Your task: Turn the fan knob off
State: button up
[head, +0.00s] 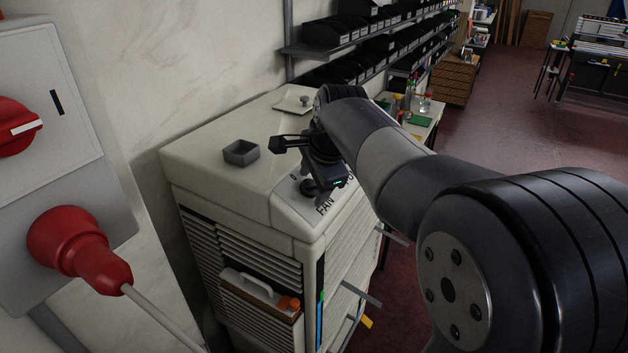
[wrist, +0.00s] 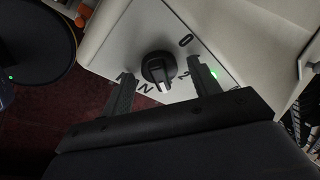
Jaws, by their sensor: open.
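The fan knob (wrist: 157,67) is black and round with a white pointer mark, on a pale sloped panel (wrist: 112,60). In the wrist view the pointer faces down in the picture, toward partly hidden letters, while a "0" mark (wrist: 186,40) sits above and right of the knob. My gripper (wrist: 160,70) is open, one finger left and one right of the knob, with a visible gap on each side. I cannot tell how far the tips are above the panel. In the head view my gripper (head: 322,163) is over the panel, by the "FAN" label, and hides part of it.
The panel tops a cream cabinet (head: 215,185) bearing a small grey tray (head: 241,153) and a pale plate (head: 294,104). A wall box (head: 50,110) with a red switch and red plug stands at left. Shelves of black bins (head: 345,40) line the wall behind.

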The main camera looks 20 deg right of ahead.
jog(key=c, duration=1)
jog(key=shift+o, duration=0.2)
